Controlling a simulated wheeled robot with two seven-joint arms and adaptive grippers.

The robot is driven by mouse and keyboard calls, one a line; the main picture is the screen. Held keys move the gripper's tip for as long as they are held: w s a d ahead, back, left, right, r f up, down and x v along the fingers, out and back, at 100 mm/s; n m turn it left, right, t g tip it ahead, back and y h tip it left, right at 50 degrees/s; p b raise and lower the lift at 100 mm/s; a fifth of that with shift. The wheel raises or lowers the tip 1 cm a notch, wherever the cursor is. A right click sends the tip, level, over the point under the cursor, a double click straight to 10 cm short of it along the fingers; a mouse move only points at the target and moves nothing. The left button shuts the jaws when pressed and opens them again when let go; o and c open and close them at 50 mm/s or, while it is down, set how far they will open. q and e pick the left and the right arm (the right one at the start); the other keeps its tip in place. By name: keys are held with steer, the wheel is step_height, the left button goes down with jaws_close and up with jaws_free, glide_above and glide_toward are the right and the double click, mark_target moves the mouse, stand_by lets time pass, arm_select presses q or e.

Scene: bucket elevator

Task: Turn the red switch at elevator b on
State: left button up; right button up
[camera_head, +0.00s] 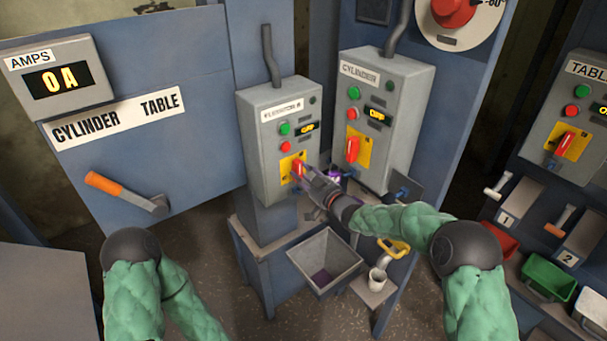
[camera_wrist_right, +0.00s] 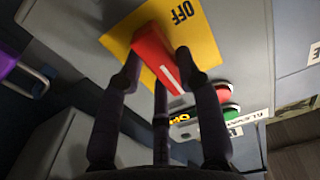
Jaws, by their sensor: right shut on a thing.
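The red switch (camera_head: 298,170) sits on a yellow plate on the front of the left grey control box (camera_head: 258,100), whose white label seems to read "ELEVATOR" with a last letter too small to read. The box's small display reads "OFF". My right gripper (camera_head: 304,182) is at this switch. In the right wrist view its dark fingers close around the sides of the red switch (camera_wrist_right: 153,52), over the yellow plate (camera_wrist_right: 196,25) marked "OFF". My left arm shows at the lower left, but its gripper is out of view.
A second grey box (camera_head: 385,100) labelled "CYLINDER" with its own red switch (camera_head: 352,149) stands close on the right. A grey bin (camera_head: 325,260) is below. An orange-handled lever (camera_head: 125,192) is at left. Another control box (camera_head: 570,120) and coloured bins are at right.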

steer(key=o, duration=1.1)
steer(key=shift+o, duration=0.2)
steer(key=shift+d, duration=0.1)
steer(key=v, duration=1.2)
